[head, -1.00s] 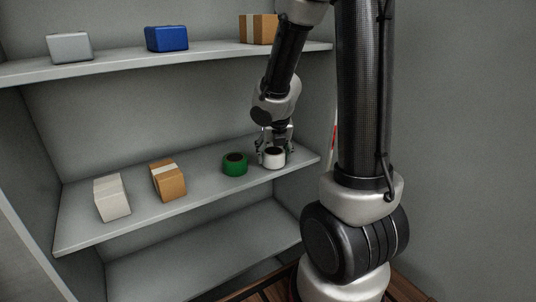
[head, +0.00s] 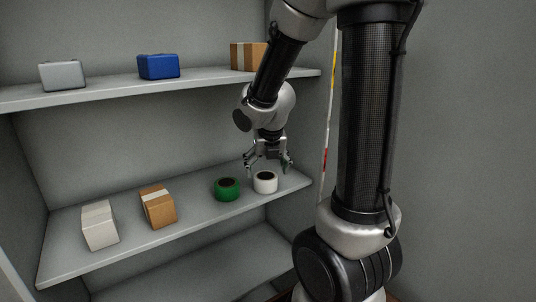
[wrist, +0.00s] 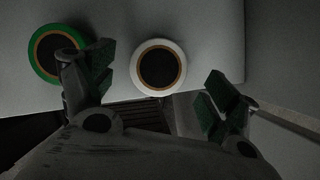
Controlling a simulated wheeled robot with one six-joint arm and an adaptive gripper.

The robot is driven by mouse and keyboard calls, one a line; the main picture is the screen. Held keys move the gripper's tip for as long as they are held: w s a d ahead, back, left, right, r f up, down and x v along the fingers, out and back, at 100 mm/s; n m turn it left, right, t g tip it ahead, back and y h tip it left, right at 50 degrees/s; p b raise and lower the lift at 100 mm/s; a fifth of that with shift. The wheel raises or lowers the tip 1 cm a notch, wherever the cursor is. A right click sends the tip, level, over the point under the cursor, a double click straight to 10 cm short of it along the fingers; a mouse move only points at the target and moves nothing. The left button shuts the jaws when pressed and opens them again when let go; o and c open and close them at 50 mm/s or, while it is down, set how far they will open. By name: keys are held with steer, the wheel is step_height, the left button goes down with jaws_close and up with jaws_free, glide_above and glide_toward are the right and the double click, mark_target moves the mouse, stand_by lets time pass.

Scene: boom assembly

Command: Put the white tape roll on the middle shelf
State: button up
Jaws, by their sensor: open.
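The white tape roll (head: 265,182) lies flat on the middle shelf (head: 185,238), near its right end. It also shows in the wrist view (wrist: 158,67), beyond the fingertips and between them in the picture. My gripper (head: 268,166) is open and empty, just above the roll and apart from it. In the wrist view its two green-padded fingers (wrist: 158,98) are spread wide. A green tape roll (head: 227,188) lies close to the left of the white one and shows partly behind the left finger in the wrist view (wrist: 42,48).
A brown box (head: 158,207) and a white box (head: 99,225) stand further left on the middle shelf. The upper shelf (head: 200,84) holds a grey case (head: 62,75), a blue case (head: 158,66) and a brown box (head: 245,56). The lower shelf looks bare where visible.

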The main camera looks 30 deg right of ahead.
steer(key=v, duration=0.7)
steer(key=s+a+r+m, duration=0.1)
steer(key=s+m, duration=0.7)
steer(key=m, duration=0.8)
steer(key=s+a+r+m+y, duration=0.1)
steer(key=s+r+m, duration=0.3)
steer(key=s+m, duration=0.4)
steer(key=shift+s+a+m+y, duration=0.3)
steer(key=shift+s+a+m, duration=0.1)
steer(key=shift+m, duration=3.5)
